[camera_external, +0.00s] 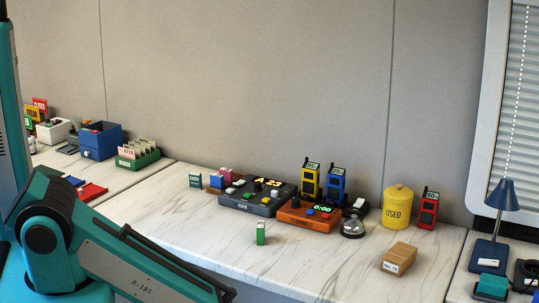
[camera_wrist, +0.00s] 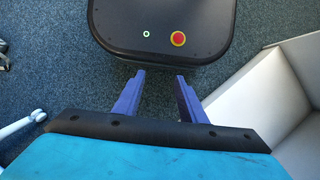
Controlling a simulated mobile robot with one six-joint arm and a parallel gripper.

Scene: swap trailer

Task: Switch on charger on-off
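I cannot clearly pick out the charger or its on-off switch. In the external view, a yellow handheld device (camera_external: 310,180) and a blue one (camera_external: 336,186) with small lit displays stand upright at the back of the counter. Beside them is a small black unit with a pale top (camera_external: 358,206), possibly a switch; its state is too small to tell. A red handheld device (camera_external: 428,210) stands further right. My gripper (camera_wrist: 160,78) shows in the wrist view, its purple fingers apart and nothing between them. It is out of the external view, where only my arm shows at lower left.
The wrist view looks down at carpet and a black rounded body (camera_wrist: 165,18) with a red button. A console (camera_external: 258,198), orange timer box (camera_external: 308,215), bell (camera_external: 353,229), yellow canister (camera_external: 397,207) and cardboard box (camera_external: 399,258) crowd the counter.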

